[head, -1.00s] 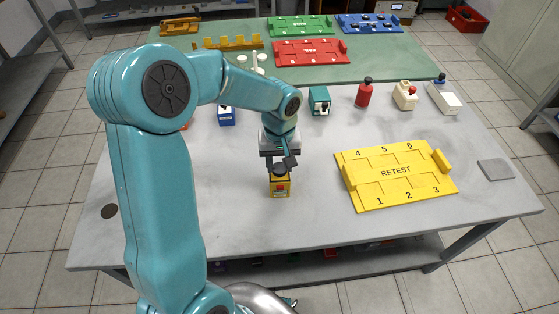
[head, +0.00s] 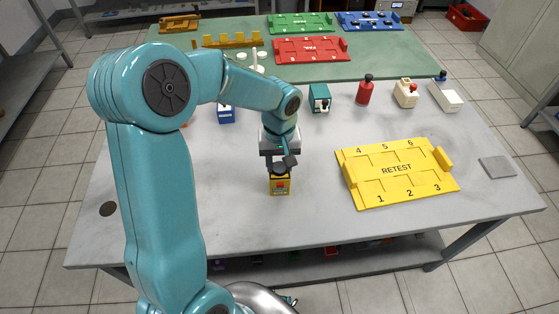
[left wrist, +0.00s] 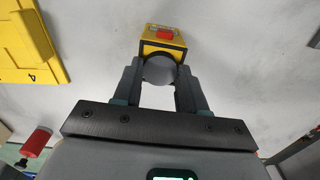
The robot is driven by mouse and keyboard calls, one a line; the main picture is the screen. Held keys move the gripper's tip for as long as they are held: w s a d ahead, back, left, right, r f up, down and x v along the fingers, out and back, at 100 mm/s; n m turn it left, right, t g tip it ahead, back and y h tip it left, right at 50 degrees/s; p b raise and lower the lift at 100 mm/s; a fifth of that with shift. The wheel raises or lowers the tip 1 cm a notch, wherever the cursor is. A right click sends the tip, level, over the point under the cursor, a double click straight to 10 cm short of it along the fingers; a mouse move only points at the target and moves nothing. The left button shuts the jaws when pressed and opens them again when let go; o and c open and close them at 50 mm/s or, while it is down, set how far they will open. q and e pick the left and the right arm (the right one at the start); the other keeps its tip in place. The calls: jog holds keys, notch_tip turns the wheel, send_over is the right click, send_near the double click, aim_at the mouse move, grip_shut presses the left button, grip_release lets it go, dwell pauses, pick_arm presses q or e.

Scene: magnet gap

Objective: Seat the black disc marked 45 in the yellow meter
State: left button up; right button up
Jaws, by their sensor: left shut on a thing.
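The yellow meter (head: 279,186) stands on the grey table, below my left gripper; it has a red patch on its front and also shows at the top of the left wrist view (left wrist: 163,38). My left gripper (head: 281,166) is shut on a dark round disc, the black disc (left wrist: 159,71), with one finger on each side of it. The disc is at the meter's top; I cannot tell whether it touches or sits in it. The 45 mark is not readable. My right gripper is not in view.
A yellow RETEST tray (head: 397,172) lies to the right, with a grey plate (head: 496,167) beyond it. A red bottle (head: 364,92), a teal box (head: 319,98), a blue box (head: 226,115) and cream devices (head: 405,94) stand along the back. The table's front is clear.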

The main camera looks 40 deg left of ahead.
pick_arm(q)
jog(key=shift+f, duration=0.1)
jog(key=o, duration=1.1)
jog(key=c, duration=0.6)
jog(key=shift+o, duration=0.2)
jog(key=shift+r+p, duration=1.55)
jog(key=shift+r, duration=0.75)
jog(key=o, duration=0.6)
